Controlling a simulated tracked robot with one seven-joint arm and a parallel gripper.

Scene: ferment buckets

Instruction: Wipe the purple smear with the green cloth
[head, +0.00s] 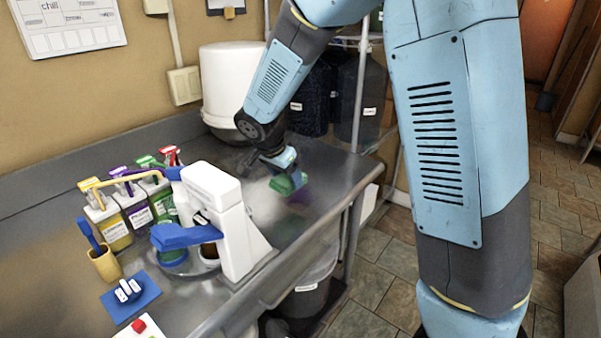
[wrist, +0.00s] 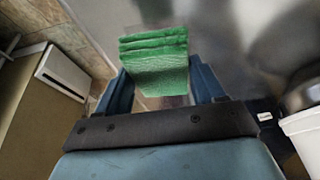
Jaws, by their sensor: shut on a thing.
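The green cloth (head: 287,182) is a folded pad held in my gripper (head: 281,166) over the far right part of the steel counter. In the wrist view the cloth (wrist: 157,60) sits between the two blue fingers of my gripper (wrist: 160,82), which are shut on it. The purple smear (head: 299,195) shows on the counter just right of and below the cloth in the head view. The cloth hides part of that area, and I cannot tell whether it touches the counter. The smear is not clear in the wrist view.
Several colour-marked bottles (head: 134,207), a white and blue device (head: 222,220), a tan cup (head: 104,263) and a blue pad (head: 130,296) stand on the counter (head: 335,168) to the left. A white bucket (head: 230,85) is behind my gripper. The counter's front edge is close on the right.

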